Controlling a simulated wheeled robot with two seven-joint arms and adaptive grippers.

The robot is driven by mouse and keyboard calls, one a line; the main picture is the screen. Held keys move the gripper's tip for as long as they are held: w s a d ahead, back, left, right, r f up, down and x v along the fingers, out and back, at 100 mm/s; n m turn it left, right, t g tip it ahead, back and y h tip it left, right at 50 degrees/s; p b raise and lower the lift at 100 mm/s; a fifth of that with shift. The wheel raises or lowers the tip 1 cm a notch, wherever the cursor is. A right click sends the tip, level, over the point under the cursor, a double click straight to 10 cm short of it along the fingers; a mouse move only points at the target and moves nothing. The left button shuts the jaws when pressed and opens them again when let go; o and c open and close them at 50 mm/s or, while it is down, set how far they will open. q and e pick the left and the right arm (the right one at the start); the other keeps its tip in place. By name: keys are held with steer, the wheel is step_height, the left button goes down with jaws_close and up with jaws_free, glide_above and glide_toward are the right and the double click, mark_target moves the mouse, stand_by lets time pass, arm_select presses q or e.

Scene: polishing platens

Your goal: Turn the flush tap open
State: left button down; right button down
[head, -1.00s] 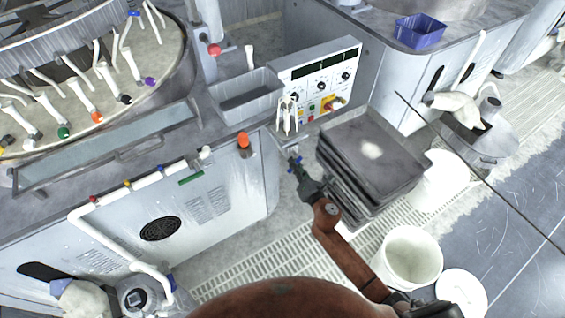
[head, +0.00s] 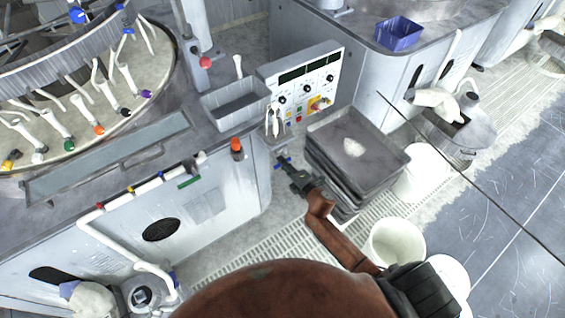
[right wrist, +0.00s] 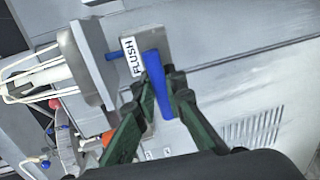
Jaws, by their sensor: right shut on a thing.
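The flush tap's blue handle (right wrist: 154,72) shows in the right wrist view, beside a grey plate with a white FLUSH label (right wrist: 132,57). My right gripper (right wrist: 163,82) has its dark green fingers on both sides of this handle and is shut on it. The handle runs lengthwise between the fingers, its lower end showing between them. In the head view my right gripper (head: 287,167) reaches the machine's corner below the control panel, where small blue tap parts (head: 280,163) show. The fingers partly hide the tap there. My left gripper is not in view.
A stack of grey trays (head: 375,150) stands close right of my right gripper. The control panel (head: 305,85) and a grey trough (head: 235,103) are above it. An orange-topped fitting (head: 237,147) is to its left. White buckets (head: 397,243) stand on the floor at right.

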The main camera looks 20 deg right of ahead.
steer(key=shift+m, duration=0.3)
stand_by(0.4)
steer(key=c, duration=2)
jaws_free()
steer(key=shift+o, duration=0.2)
steer(key=shift+s, duration=0.15)
steer(key=v, duration=1.2)
steer(key=shift+d+r, duration=0.1)
